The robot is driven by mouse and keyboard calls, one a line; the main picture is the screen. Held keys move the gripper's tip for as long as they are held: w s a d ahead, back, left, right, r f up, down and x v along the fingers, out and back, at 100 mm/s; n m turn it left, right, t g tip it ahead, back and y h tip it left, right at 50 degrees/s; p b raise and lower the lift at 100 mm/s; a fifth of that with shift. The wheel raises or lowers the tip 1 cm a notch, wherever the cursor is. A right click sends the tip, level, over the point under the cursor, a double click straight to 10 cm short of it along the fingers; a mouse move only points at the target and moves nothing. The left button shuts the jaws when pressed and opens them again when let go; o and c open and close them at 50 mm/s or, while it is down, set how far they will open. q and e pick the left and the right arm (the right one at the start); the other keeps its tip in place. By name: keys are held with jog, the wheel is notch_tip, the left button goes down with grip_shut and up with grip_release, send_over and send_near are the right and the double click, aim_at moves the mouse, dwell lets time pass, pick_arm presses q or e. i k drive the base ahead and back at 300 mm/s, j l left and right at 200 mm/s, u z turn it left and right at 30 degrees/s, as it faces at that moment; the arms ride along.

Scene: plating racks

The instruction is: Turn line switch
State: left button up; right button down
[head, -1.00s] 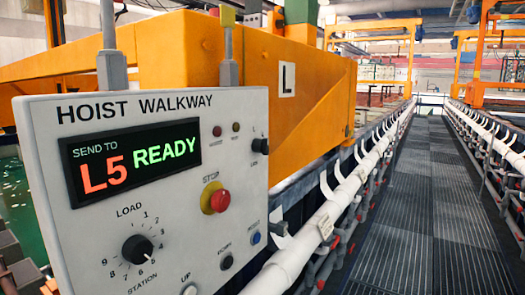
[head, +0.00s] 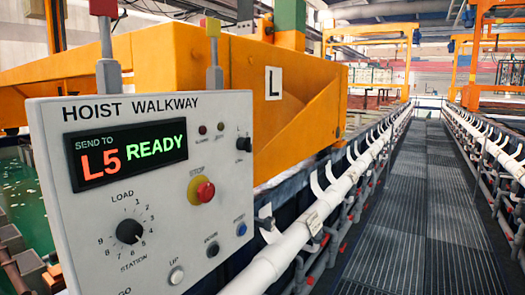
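The grey hoist walkway control panel (head: 100,225) fills the left of the head view. A small black switch (head: 243,144) sits at its upper right edge, with a faint "L" mark above it; its other markings are too small to read. I take it for the line switch, and its exact setting is unclear. The display (head: 125,160) reads "SEND TO L5 READY". A black station dial (head: 129,231) points to the lower right, near 5. Neither of my grippers shows.
A red stop button (head: 204,191) on a yellow base and several push buttons (head: 212,249) are on the panel. An orange hoist beam (head: 170,70) with an "L" plate stands behind. White pipes (head: 290,240) border the clear grated walkway (head: 415,220).

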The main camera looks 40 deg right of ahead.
aim_at(243, 143)
jog(key=k+l+u, duration=0.1)
jog(key=u, duration=0.35)
jog(key=k+l+u, duration=0.1)
jog(key=u, duration=0.3)
jog(key=k+l+u, duration=0.1)
jog(key=l+u, duration=0.15)
jog(key=k+l+u, duration=0.1)
jog(key=l+u, duration=0.15)
jog(key=l, duration=0.15)
jog(key=k+l+u, duration=0.35)
jog(key=l, duration=0.25)
jog(key=k+l+u, duration=0.1)
jog(key=l, duration=0.25)
jog(key=k+l+u, duration=0.1)
jog(key=l, duration=0.25)
jog(key=k, duration=0.1)
